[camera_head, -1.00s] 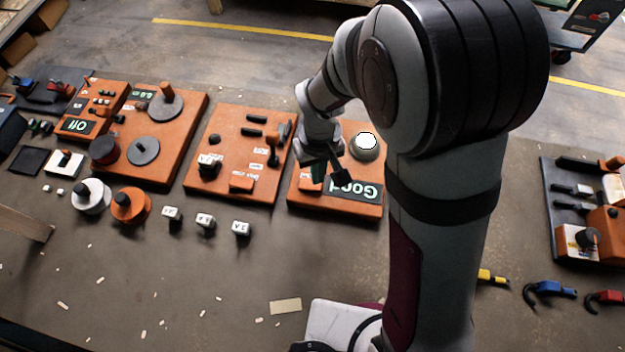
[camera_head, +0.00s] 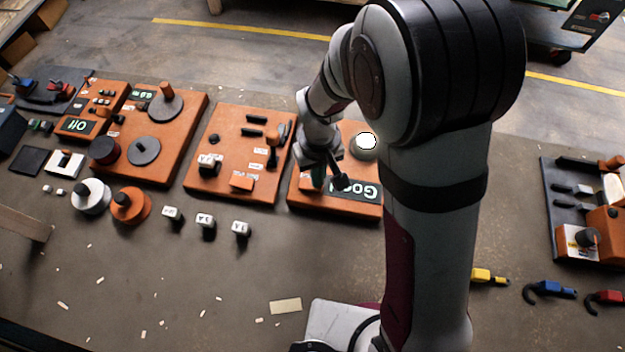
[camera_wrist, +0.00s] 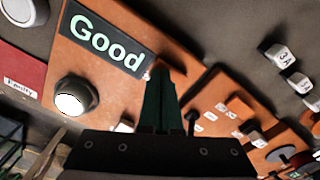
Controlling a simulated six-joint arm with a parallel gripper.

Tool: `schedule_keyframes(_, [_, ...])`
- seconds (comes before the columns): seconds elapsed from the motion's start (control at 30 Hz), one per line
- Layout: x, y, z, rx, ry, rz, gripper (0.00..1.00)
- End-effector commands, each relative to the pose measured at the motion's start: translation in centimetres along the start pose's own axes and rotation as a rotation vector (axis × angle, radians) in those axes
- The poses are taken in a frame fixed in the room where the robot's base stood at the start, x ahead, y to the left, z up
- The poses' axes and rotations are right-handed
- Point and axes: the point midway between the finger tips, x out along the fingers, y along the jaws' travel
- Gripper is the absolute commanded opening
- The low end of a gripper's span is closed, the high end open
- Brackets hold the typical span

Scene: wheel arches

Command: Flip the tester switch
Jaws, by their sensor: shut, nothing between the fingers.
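The orange tester board (camera_head: 293,203) carries a dark display (camera_head: 352,191) with the green word "Good" and a round lamp (camera_head: 365,141) lit white. In the wrist view, the display (camera_wrist: 100,40) reads "Good" in full and the lamp (camera_wrist: 76,96) is lit. My gripper (camera_head: 319,185) is shut and empty, low over the board's left part, beside the display. In the wrist view, the green fingers (camera_wrist: 161,75) are together by the display's lower corner. A small part behind their tips is mostly hidden. I cannot make out the switch or tell whether the fingers touch it.
Another orange board (camera_head: 225,130) with knobs and a lever stands close on the left. Several small white-topped blocks (camera_head: 206,222) lie in front of it. More orange panels stand farther left. A tool rack (camera_head: 560,215) is at right.

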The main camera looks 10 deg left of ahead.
Motion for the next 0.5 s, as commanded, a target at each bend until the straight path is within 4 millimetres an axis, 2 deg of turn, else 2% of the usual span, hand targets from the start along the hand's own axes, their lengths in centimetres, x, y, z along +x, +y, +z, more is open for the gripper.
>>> schedule_keyframes(0.37, [0.5,0.0,0.0,0.0,0.0,0.0,0.0])
schedule_keyframes(0.5, [-0.5,0.0,-0.1,-0.001,0.003,0.0,0.0])
